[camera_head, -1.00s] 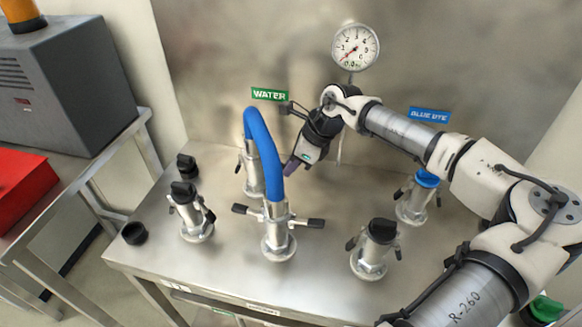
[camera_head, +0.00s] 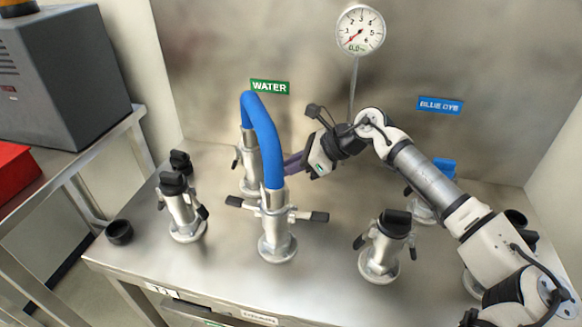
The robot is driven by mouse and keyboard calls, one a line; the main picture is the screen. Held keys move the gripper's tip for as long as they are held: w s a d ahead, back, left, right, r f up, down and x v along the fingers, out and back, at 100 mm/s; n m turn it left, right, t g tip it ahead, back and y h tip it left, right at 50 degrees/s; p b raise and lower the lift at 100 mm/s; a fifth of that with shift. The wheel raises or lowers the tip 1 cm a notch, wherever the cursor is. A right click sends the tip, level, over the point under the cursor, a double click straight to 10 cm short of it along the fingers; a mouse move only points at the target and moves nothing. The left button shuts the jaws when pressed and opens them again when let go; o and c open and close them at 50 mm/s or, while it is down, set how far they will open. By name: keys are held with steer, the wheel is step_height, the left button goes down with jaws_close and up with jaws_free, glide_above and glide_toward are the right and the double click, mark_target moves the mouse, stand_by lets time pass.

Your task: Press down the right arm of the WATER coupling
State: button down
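The green WATER sign (camera_head: 269,87) is on the back wall. Below it stands the rear metal coupling (camera_head: 249,170), with a blue hose (camera_head: 262,130) arching from it to the front coupling (camera_head: 275,225). The rear coupling's left arm (camera_head: 236,160) hangs down close to its body; its right arm is hidden behind the hose. The front coupling's arms stick out sideways, the left arm (camera_head: 236,201) and the right arm (camera_head: 318,216). My gripper (camera_head: 291,163) points left, its purple fingers just right of the hose. I cannot tell its opening or whether it touches anything.
A capped coupling (camera_head: 181,205) stands at left and another (camera_head: 386,245) at front right. The blue-capped coupling (camera_head: 425,200) is partly behind my arm, under the BLUE DYE sign (camera_head: 439,105). A gauge (camera_head: 360,30) hangs above.

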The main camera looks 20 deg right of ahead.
steer(key=c, duration=1.3)
jaws_free()
steer(key=b+v, duration=0.2)
steer(key=v, duration=1.1)
steer(key=shift+s+d+r, duration=0.15)
steer(key=shift+d+r, duration=0.05)
steer(key=shift+r, duration=0.1)
steer(key=shift+r, duration=0.1)
